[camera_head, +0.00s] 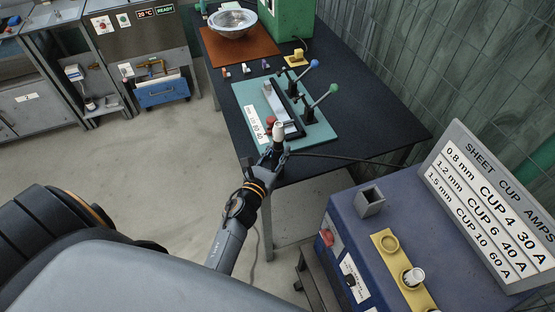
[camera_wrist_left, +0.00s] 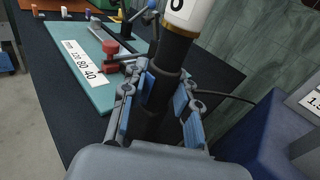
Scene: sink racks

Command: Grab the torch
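The torch has a black handle and a pale cup, which stands up beyond my left gripper (camera_head: 272,152) in the head view. In the left wrist view the torch's black body (camera_wrist_left: 168,62) runs between the blue-padded fingers of my left gripper (camera_wrist_left: 163,95), with its white cup at the top edge. The fingers lie on both sides of the handle, close to it. Whether they press on it cannot be told. The handle's lower part is partly hidden by the fingers. My right gripper is not in view.
A teal board (camera_head: 248,98) with a clamp fixture lies on the dark table (camera_head: 380,105) just beyond the gripper. A black cable (camera_head: 345,157) runs right from it. A blue machine (camera_head: 335,205) with a cup chart (camera_head: 460,140) stands at right. The floor at left is clear.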

